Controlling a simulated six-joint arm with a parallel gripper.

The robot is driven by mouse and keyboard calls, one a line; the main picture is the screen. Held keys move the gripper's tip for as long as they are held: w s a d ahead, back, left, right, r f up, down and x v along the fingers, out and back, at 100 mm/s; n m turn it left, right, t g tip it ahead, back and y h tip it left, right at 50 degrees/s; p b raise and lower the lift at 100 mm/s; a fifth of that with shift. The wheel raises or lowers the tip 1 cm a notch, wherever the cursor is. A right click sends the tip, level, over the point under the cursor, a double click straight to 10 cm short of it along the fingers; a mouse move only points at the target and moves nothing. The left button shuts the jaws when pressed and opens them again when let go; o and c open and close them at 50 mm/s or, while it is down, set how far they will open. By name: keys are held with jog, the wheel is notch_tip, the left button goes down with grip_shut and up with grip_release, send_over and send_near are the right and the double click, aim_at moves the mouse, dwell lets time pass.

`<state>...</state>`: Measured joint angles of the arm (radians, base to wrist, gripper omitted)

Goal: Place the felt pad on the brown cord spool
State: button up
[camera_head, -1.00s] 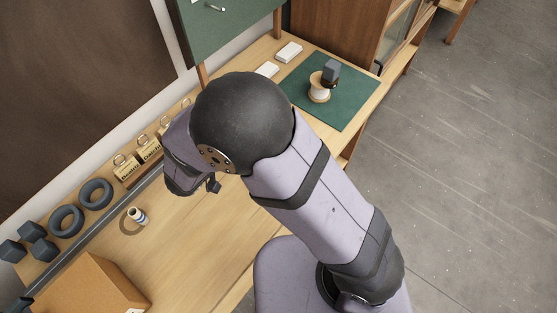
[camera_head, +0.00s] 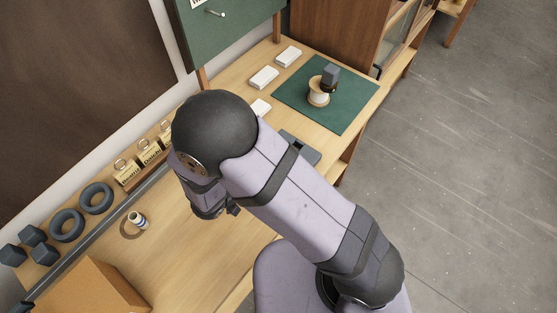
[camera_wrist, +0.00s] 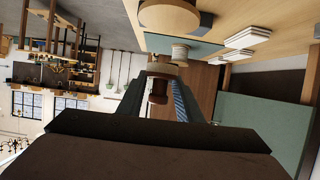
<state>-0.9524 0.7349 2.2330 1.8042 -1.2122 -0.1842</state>
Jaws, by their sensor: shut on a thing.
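My gripper (camera_wrist: 162,100) is shut on a tan disc with a brown knob-like stem (camera_wrist: 158,86), which appears to be the felt pad. It is held clear of the bench. Beyond it in the wrist view is a round brown and tan thing (camera_wrist: 168,16), possibly the brown cord spool, cut by the frame's top edge. In the head view my arm hides the held thing and this round thing; only the end of my gripper (camera_head: 232,209) shows over the bench.
White boxes (camera_head: 263,78) stand at the back.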

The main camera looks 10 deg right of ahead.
jog(key=shift+f+p, duration=0.55)
jog(key=shift+f, duration=2.25)
jog(key=shift+f, duration=0.2)
jog(key=o, duration=1)
jog(key=shift+r, duration=0.1)
jog(key=shift+r, duration=0.15)
jog(key=shift+b+v, duration=2.1)
jog(key=shift+v, duration=3.9)
